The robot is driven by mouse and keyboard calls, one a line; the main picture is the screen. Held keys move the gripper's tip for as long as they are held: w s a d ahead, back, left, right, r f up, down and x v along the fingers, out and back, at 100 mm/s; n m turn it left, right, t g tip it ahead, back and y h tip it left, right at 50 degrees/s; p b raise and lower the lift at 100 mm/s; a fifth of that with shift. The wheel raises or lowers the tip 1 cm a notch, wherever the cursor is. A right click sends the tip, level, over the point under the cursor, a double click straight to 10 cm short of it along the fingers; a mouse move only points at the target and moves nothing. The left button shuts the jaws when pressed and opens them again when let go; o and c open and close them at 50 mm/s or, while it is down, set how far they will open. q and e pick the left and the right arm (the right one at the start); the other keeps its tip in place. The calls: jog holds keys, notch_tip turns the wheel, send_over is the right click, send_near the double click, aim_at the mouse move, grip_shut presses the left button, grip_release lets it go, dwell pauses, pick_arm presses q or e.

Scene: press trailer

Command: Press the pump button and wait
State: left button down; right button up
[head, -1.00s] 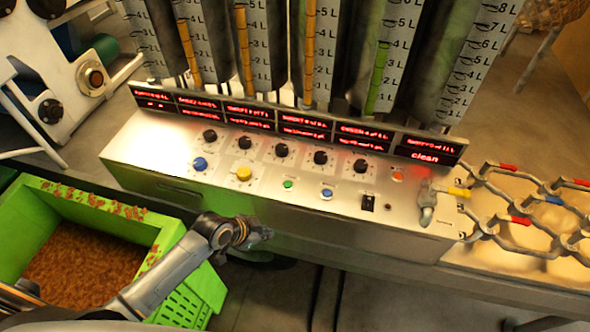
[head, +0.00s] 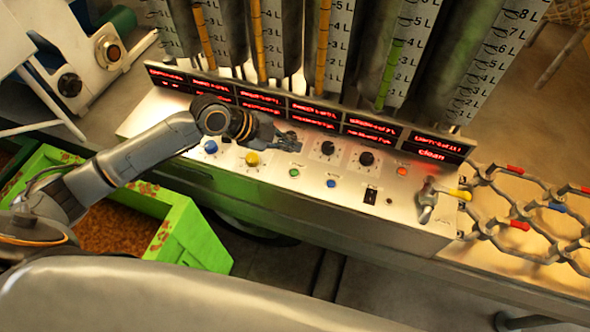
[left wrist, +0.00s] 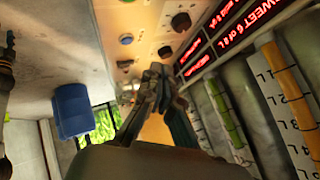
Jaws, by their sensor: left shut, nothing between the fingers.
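The metal control panel (head: 330,210) carries a large blue button (head: 210,147), a large yellow button (head: 252,159), a small green button (head: 294,172), a small blue button (head: 331,184) and an orange button (head: 402,171). I cannot read which one is for the pump. My left gripper (head: 288,141) is shut and empty above the panel, over the row of black knobs (head: 327,149), up and right of the yellow button. It hides some knobs. My right gripper is out of view.
Red-lit displays (head: 432,154) line the panel's back, with graduated tubes (head: 325,45) behind. A valve handle (head: 428,198) sticks up at the panel's right end beside a metal lattice (head: 515,222). A green bin (head: 190,235) stands at front left.

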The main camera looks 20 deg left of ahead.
aim_at(291, 173)
pick_arm(q)
jog(key=shift+f, duration=0.2)
notch_tip(291, 173, down, 8)
jog(key=b, duration=0.6)
jog(key=shift+f+b, duration=0.25)
jog(key=shift+b, duration=0.15)
jog(key=shift+f, duration=0.1)
dwell(0.9)
jog(key=shift+f+b, duration=0.3)
jog(key=shift+b, duration=0.05)
jog(key=shift+f+b, duration=0.35)
jog(key=shift+f, duration=0.05)
dwell(0.5)
dwell(0.3)
jog(key=shift+r+p, duration=0.55)
jog(key=shift+r, duration=0.25)
jog(key=shift+r+p, duration=1.9)
jog(key=shift+r, duration=0.65)
